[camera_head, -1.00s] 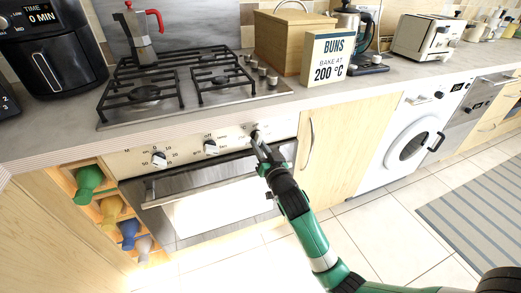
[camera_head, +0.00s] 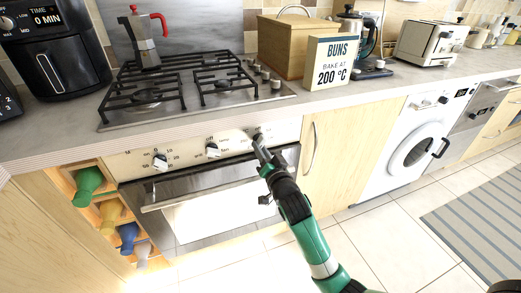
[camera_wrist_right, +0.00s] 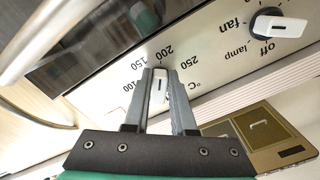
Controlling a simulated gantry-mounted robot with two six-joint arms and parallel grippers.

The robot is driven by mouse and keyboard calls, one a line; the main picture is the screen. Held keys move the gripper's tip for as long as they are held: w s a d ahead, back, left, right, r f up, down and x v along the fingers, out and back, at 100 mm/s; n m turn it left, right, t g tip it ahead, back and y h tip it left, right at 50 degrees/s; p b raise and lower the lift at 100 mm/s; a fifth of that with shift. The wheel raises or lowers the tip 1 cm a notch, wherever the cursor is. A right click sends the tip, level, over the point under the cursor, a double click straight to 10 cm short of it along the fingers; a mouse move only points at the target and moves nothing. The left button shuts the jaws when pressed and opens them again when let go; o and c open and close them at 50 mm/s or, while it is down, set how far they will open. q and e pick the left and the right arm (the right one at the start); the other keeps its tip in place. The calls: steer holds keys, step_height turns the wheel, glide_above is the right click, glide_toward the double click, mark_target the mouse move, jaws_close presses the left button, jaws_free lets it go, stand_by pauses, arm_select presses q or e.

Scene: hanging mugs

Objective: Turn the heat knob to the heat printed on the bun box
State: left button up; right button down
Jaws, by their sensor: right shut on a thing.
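The bun box (camera_head: 329,62) stands upright on the counter in the head view and reads "BUNS BAKE AT 200 °C". The heat knob (camera_wrist_right: 160,84) is the oven's rightmost knob, white with a dark line. Its printed scale in the right wrist view shows °C, 100, 150, 200 and 250. The knob's end lies close to the 200 and 150 marks; exactly which value it points at is hard to tell. My right gripper (camera_head: 259,143) is at the oven panel, its two fingers (camera_wrist_right: 163,95) shut on the heat knob from both sides. My left gripper is not in view.
The middle knob (camera_head: 212,149), marked off, lamp and fan, and the left knob (camera_head: 160,161) sit on the same panel. The oven door handle (camera_head: 205,187) sticks out below. The hob (camera_head: 190,85) is above. Open floor lies in front.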

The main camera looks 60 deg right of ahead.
steer(key=c, duration=0.7)
jaws_free()
steer(key=shift+c, duration=0.2)
steer(key=p+v, duration=0.2)
steer(key=v, duration=0.9)
steer(key=shift+s+a, duration=0.2)
steer(key=shift+s, duration=0.05)
steer(key=shift+w+a, duration=0.1)
